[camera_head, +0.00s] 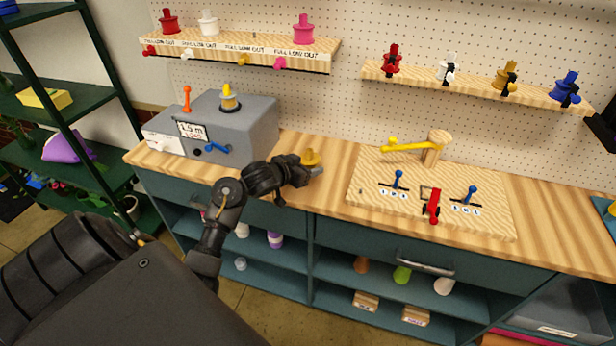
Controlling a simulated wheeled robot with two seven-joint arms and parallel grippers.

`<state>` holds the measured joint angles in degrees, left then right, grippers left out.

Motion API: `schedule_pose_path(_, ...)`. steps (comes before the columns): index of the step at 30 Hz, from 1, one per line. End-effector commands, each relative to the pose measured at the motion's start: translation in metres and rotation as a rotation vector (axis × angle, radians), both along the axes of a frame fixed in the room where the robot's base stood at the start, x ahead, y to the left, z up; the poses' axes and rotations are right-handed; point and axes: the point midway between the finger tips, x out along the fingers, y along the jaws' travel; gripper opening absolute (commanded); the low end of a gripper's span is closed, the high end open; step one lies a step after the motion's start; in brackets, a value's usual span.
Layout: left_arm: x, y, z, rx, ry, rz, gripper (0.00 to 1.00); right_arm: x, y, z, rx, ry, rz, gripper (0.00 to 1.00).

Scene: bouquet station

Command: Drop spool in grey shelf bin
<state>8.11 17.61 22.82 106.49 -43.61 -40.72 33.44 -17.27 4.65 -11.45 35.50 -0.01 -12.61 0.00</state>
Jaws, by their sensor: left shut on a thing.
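My left gripper (308,168) is shut on a yellow spool (311,156), which shows at its fingertips above the front part of the wooden counter. The fingers hide the lower part of the spool. A grey bin (570,308) with a pale label sits in the shelf opening at the lower right, below the counter, well to the right of my left gripper. The frame cuts off part of the bin. My right gripper is not clearly in view.
A grey machine (212,130) stands left on the counter (325,190). A wooden board (440,215) with levers lies right of my gripper. Wall shelves (235,51) hold spools. A drawer handle (425,262) juts out below the counter. A dark shape (604,128) shows at the right edge.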

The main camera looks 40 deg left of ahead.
Motion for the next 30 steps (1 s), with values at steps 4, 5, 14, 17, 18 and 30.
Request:
schedule_pose_path(4, 0.016, 0.005, -0.019, -0.001, -0.002, 0.000, 0.30, 0.001, 0.002, -0.002, 0.002, -0.001, -0.001, 0.00)
schedule_pose_path(5, 0.018, 0.006, -0.021, -0.002, -0.002, 0.002, 0.30, 0.001, 0.002, -0.002, 0.002, -0.002, -0.001, 0.00)
schedule_pose_path(14, 0.025, 0.010, -0.032, 0.000, -0.001, 0.002, 0.30, 0.001, 0.003, -0.002, 0.003, -0.001, -0.001, 0.00)
schedule_pose_path(17, 0.026, 0.010, -0.046, -0.004, 0.002, 0.003, 0.30, 0.001, 0.003, 0.003, 0.003, -0.001, -0.001, 0.00)
schedule_pose_path(18, 0.026, 0.010, -0.051, -0.002, 0.002, 0.004, 0.30, 0.001, 0.003, 0.005, 0.003, -0.001, -0.001, 0.00)
schedule_pose_path(30, 0.026, 0.011, -0.064, 0.002, -0.003, 0.002, 0.30, 0.001, 0.002, 0.006, 0.002, -0.002, -0.001, 0.00)
